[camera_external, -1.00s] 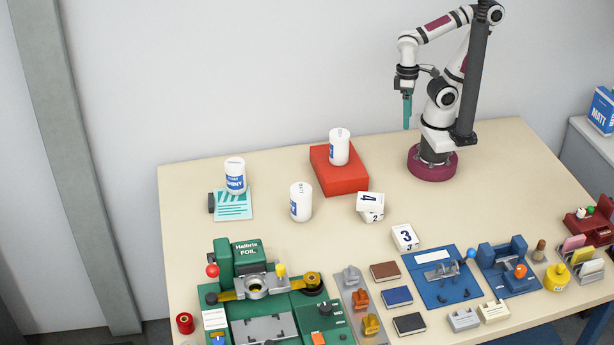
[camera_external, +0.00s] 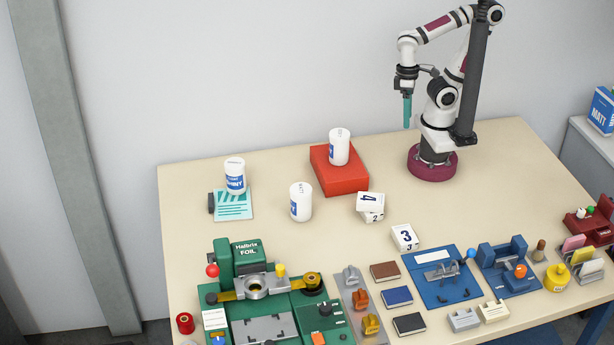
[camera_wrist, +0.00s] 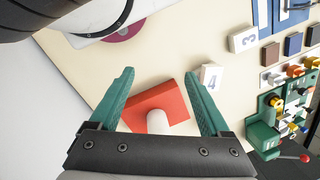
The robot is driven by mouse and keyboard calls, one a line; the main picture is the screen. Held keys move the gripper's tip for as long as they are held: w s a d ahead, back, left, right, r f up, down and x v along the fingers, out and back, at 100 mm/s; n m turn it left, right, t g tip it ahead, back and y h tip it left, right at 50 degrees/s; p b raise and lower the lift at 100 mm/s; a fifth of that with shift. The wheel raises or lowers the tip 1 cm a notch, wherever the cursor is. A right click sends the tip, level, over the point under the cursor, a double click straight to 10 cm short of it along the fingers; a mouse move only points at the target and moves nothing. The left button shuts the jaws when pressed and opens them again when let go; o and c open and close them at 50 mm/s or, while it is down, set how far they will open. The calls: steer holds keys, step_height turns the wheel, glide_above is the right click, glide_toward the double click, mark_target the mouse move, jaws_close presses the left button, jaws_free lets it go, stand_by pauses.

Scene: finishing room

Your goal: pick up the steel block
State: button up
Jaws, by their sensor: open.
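The steel block (camera_external: 350,275) is a small silver-grey shaped piece at the back end of a grey strip, in a row with a copper-coloured block (camera_external: 361,299) and a brass-coloured block (camera_external: 370,324). In the wrist view the steel block (camera_wrist: 275,78) is small, near the right side. My gripper (camera_external: 407,124) hangs high at the back right, far from the block, with its teal fingers down. In the wrist view my gripper (camera_wrist: 160,75) is open, with nothing between its fingers.
A green foil machine (camera_external: 240,262) stands left of the strip. Brown, blue and black small blocks (camera_external: 397,296) lie to its right, then blue fixtures (camera_external: 440,280). White numbered blocks (camera_external: 405,237), white canisters (camera_external: 301,203) and a red slab (camera_external: 325,176) stand farther back.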

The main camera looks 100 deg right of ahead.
steer(key=w+a+f+n+h, duration=0.2)
steer(key=w+n+h, duration=0.6)
steer(key=w+n, duration=0.55)
steer(key=n+t+y, duration=0.6)
steer(key=n+t, duration=0.8)
steer(key=n, duration=1.4)
glide_toward(356, 272)
steer(key=x, duration=1)
steer(key=shift+s, duration=0.1)
jaws_close()
